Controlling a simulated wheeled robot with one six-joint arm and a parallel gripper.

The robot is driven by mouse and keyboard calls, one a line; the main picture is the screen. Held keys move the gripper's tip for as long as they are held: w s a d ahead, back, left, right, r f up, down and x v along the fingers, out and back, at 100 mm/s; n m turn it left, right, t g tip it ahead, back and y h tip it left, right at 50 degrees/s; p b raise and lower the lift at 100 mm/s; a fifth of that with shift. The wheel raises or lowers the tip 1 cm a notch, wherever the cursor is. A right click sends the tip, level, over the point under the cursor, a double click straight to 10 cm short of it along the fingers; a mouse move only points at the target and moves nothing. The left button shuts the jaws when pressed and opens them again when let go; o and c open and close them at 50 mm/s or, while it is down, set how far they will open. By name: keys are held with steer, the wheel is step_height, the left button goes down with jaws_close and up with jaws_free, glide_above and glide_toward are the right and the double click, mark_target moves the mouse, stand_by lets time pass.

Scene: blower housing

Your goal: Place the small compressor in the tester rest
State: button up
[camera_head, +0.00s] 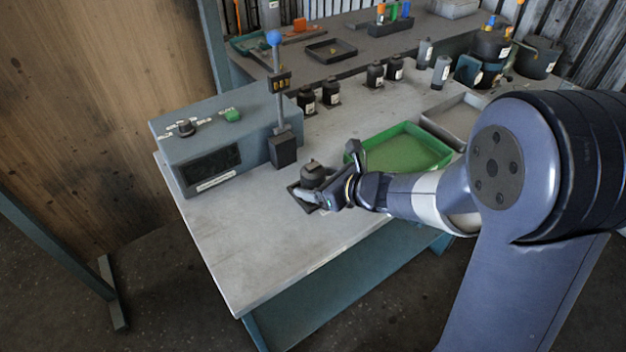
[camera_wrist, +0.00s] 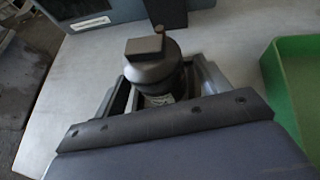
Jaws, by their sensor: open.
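The small compressor (camera_head: 312,174) is a dark, rounded canister with a block on top. It stands upright at the tester rest (camera_head: 293,188), a low dark square holder on the bench. In the wrist view the compressor (camera_wrist: 152,72) shows a white label low on its front. My gripper (camera_head: 327,177) is open, low over the bench, with its fingers on either side of the compressor. In the wrist view my gripper (camera_wrist: 163,88) shows a gap beside the compressor on the right. The compressor's base is hidden by my gripper, so I cannot tell how fully it is seated.
The grey tester box (camera_head: 215,148) with a green button and a post (camera_head: 279,100) stands behind left. A green tray (camera_head: 405,150) lies close on the right. Several dark canisters (camera_head: 330,92) stand farther back. The bench front left is clear.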

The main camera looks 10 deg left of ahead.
steer(key=v, duration=1)
steer(key=shift+d, duration=0.2)
steer(key=shift+c, duration=0.4)
stand_by(0.5)
